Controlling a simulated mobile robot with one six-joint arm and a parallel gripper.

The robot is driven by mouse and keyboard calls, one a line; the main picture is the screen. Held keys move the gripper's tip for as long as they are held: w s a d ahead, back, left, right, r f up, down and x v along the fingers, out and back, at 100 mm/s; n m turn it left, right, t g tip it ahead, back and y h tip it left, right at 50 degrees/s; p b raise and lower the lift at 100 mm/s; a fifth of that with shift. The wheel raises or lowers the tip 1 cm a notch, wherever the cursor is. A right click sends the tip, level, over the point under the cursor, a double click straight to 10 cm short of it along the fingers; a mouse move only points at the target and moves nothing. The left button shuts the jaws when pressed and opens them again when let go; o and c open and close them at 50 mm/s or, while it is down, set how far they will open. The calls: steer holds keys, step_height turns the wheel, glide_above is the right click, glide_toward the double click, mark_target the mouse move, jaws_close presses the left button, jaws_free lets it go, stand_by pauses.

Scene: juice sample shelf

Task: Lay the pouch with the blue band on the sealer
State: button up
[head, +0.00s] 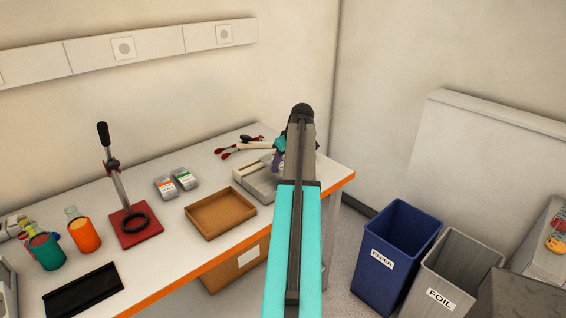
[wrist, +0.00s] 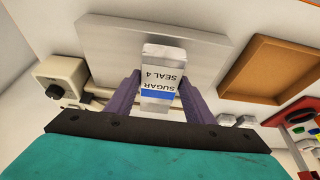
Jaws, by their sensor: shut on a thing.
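The pouch (wrist: 160,77) is white with a blue band and printed "SUGAR SEAL 4", its lettering upside down in the wrist view. My gripper (wrist: 161,92) is shut on it, with a purple finger at each side. The pale grey sealer (wrist: 110,45) lies behind the pouch in the wrist view, with a dark-knobbed box at its left. I cannot tell whether the pouch touches it. In the head view, the sealer (head: 258,184) is near the table's right end. My gripper (head: 279,160) is at its far right part, and my arm hides much of both.
A brown tray (head: 221,213) lies left of the sealer. Red-handled pliers (head: 229,153) lie behind it. Two small labelled packs (head: 184,179), a red-based press (head: 135,226) and bottles stand further left. Blue (head: 394,240) and grey (head: 456,270) bins stand right of the table.

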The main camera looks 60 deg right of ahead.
steer(key=shift+f, duration=0.55)
steer(key=shift+w+d+f, duration=0.1)
steer(key=shift+w, duration=0.1)
steer(key=shift+w+d+f+b, duration=0.1)
steer(key=shift+w+d+b, duration=0.15)
steer(key=shift+w, duration=0.5)
steer(key=shift+w+d+f+b, duration=0.1)
steer(key=shift+w+d, duration=0.15)
steer(key=shift+w, duration=0.45)
steer(key=shift+w+d+b, duration=0.2)
steer(key=shift+w+d, duration=0.05)
steer(key=shift+w, duration=0.5)
steer(key=shift+f, duration=0.65)
steer(key=o, duration=1.2)
steer(key=shift+s, duration=0.1)
